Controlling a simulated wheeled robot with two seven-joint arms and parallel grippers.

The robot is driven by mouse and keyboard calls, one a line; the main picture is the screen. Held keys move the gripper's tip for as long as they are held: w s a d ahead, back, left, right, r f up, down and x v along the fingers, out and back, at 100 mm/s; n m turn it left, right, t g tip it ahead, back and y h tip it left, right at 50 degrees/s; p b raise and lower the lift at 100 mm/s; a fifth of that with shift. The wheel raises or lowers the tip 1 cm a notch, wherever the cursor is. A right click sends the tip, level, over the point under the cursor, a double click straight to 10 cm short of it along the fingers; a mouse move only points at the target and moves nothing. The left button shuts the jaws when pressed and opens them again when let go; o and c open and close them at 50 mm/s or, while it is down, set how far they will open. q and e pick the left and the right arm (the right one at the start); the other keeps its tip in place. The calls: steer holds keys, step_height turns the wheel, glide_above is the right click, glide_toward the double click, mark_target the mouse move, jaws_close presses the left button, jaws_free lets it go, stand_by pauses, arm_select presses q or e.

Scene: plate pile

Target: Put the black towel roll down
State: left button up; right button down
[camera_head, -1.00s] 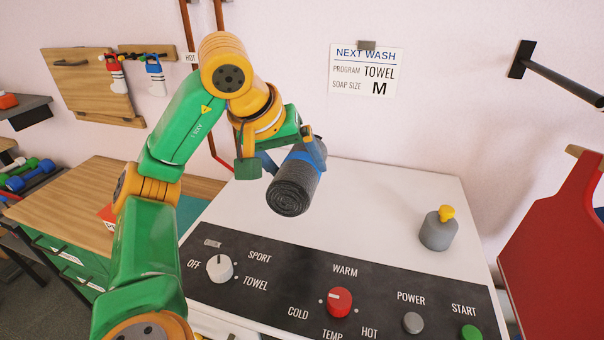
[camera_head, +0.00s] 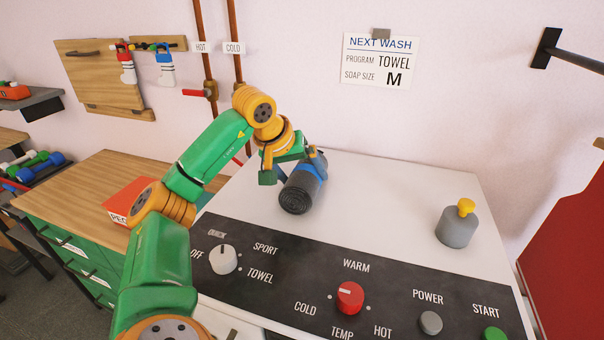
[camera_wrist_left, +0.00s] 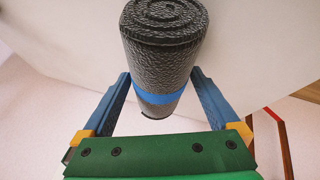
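The black towel roll (camera_head: 302,190) is a dark grey textured cylinder with a blue band around it. In the head view it is low over the white washer top (camera_head: 385,200), behind the control panel; I cannot tell whether it touches the top. My left gripper (camera_head: 314,165) is at the roll's far end. My right gripper is not in view.
A grey weight-like canister with a yellow knob (camera_head: 457,228) stands at the right of the washer top. The panel has a white knob (camera_head: 223,259), a red knob (camera_head: 349,298) and buttons. A wooden cabinet (camera_head: 95,190) stands left. The washer top between roll and canister is clear.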

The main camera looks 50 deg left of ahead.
arm_select(q)
steer(key=shift+s+d+r, duration=0.1)
steer(key=shift+s+r, duration=0.1)
steer(key=shift+r, duration=0.3)
steer(key=p+v, duration=0.3)
steer(key=v, duration=0.8)
